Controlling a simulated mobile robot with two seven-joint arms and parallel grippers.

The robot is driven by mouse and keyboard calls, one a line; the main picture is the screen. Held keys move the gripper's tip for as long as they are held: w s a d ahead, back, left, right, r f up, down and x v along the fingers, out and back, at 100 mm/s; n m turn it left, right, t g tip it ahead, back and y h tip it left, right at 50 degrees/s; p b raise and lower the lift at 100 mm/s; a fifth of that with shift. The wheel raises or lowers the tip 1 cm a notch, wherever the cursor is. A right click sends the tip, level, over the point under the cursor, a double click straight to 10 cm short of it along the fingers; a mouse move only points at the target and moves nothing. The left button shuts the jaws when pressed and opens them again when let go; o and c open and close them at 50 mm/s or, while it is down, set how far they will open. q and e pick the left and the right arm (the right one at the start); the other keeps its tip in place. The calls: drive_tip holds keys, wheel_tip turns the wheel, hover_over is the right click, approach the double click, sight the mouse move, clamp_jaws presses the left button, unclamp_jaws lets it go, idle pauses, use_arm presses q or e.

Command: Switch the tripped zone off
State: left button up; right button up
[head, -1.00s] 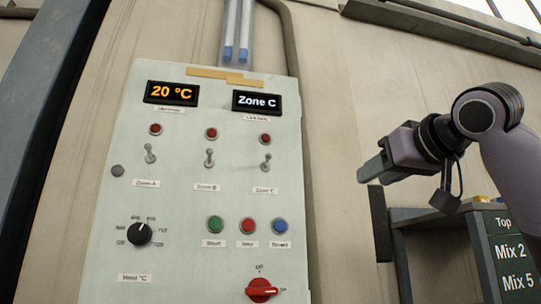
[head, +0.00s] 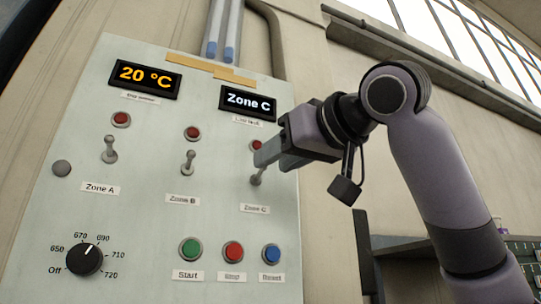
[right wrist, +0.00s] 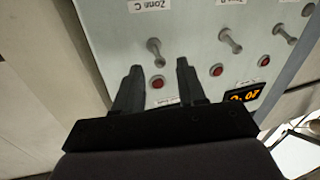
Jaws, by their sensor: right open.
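On the pale panel (head: 60,215), the right display (head: 248,103) reads "Zone C". The Zone C toggle switch (head: 257,179) is the rightmost of three, partly hidden by my gripper in the head view. In the right wrist view the Zone C switch (right wrist: 154,47) shows whole, upside down, its lever toward its red lamp (right wrist: 157,82). The Zone A switch (head: 109,150) and Zone B switch (head: 188,162) also point up. My right gripper (head: 263,157) is open, its fingers around the line of the Zone C switch; contact cannot be told. My left gripper is out of view.
The left display (head: 146,76) reads "20 °C". Below the switches are a black dial (head: 85,260) and green (head: 190,249), red (head: 233,252) and blue (head: 271,254) buttons. A dark shelf stands at the lower right. The space before the panel's left part is clear.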

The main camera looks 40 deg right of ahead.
sight(260, 173)
drive_tip(key=shift+w, duration=1.1)
clamp_jaws()
